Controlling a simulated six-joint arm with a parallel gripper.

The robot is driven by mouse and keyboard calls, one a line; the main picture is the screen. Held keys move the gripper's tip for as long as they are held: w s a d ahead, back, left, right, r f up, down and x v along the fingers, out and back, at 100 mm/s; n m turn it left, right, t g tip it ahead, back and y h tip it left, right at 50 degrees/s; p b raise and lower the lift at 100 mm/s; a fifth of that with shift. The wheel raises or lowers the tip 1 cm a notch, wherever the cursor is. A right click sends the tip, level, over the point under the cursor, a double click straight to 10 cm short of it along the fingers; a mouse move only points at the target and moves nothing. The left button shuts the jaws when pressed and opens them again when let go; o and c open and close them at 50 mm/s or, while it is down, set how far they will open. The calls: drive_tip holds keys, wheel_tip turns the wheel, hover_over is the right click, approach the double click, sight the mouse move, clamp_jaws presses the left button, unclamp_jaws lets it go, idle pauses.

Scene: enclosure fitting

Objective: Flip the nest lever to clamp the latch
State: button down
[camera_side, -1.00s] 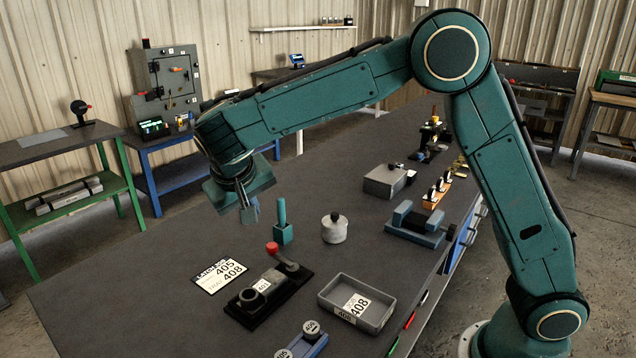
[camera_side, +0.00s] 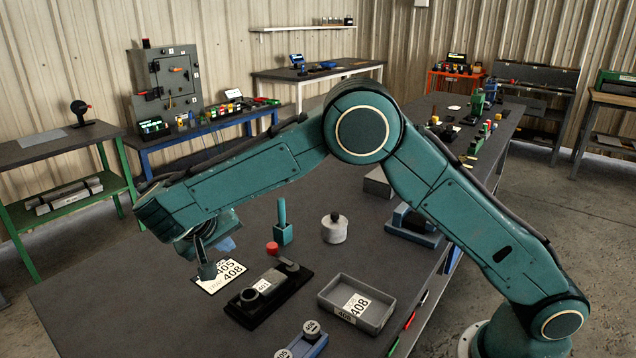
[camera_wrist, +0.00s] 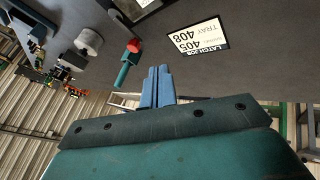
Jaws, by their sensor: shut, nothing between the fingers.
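The nest (camera_side: 265,290) is a black base with a grey body labelled 401 and a round ring-like part at its near end. Its lever (camera_side: 288,265) is a grey arm at the far end, with a red knob (camera_side: 272,247) that also shows in the wrist view (camera_wrist: 134,46). I cannot clearly make out a separate latch in the nest.
A teal block with an upright post (camera_side: 283,232) stands just behind the knob. A white card (camera_side: 228,274) reads 405 and tray 408. A grey tray (camera_side: 382,322) labelled 408 sits right of the nest. A round pale pot (camera_side: 334,232) stands behind. A blue part (camera_side: 305,343) is in front.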

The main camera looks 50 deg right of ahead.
sight(283, 258)
drive_tip(key=shift+f, duration=0.1)
drive_tip(key=x, duration=1)
drive_tip(key=shift+d, duration=0.15)
drive_tip(key=d, duration=0.2)
drive_tip(key=shift+s+d, duration=0.3)
drive_tip(key=shift+s, duration=0.1)
drive_tip(key=shift+s+d, duration=0.15)
drive_tip(key=shift+d, duration=0.35)
